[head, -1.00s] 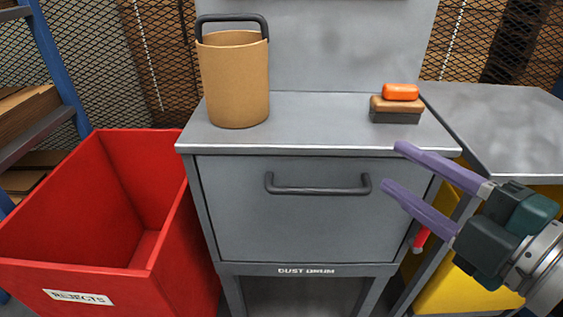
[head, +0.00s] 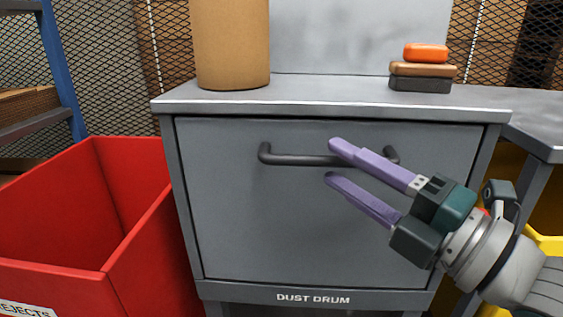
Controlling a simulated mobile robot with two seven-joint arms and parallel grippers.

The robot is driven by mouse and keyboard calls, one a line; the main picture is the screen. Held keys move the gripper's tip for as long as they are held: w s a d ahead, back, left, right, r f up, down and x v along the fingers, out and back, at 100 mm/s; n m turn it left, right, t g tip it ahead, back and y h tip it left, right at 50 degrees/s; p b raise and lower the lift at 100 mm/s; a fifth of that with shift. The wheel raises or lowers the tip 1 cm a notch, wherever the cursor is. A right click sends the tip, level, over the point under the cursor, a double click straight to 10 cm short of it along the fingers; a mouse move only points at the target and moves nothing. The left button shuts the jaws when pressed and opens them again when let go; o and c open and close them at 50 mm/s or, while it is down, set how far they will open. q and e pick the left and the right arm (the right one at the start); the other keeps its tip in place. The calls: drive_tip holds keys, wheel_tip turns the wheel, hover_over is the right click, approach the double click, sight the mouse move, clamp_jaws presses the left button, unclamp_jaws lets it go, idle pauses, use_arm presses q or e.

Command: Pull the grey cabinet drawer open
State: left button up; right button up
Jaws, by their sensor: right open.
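The grey cabinet drawer (head: 300,225) looks shut, its front flush in the cabinet frame, with "DUST DRUM" lettered below it. Its dark bar handle (head: 295,160) runs across the upper part of the front. My right gripper (head: 332,163) comes in from the right, its two purple fingers apart and empty. The upper fingertip overlaps the right half of the handle in the picture and the lower one shows just below the bar. I cannot tell whether they touch it. The handle's right part is partly hidden behind the upper finger. My left gripper is not in view.
A red rejects bin (head: 150,245) stands close at the cabinet's left. On the cabinet top (head: 330,92) are a tan drum (head: 232,45) and a stack of blocks with an orange one (head: 426,53) on top. A grey side table (head: 540,130) adjoins at the right.

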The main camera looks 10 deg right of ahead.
drive_tip(key=shift+x, duration=1.35)
clamp_jaws()
idle(0.4)
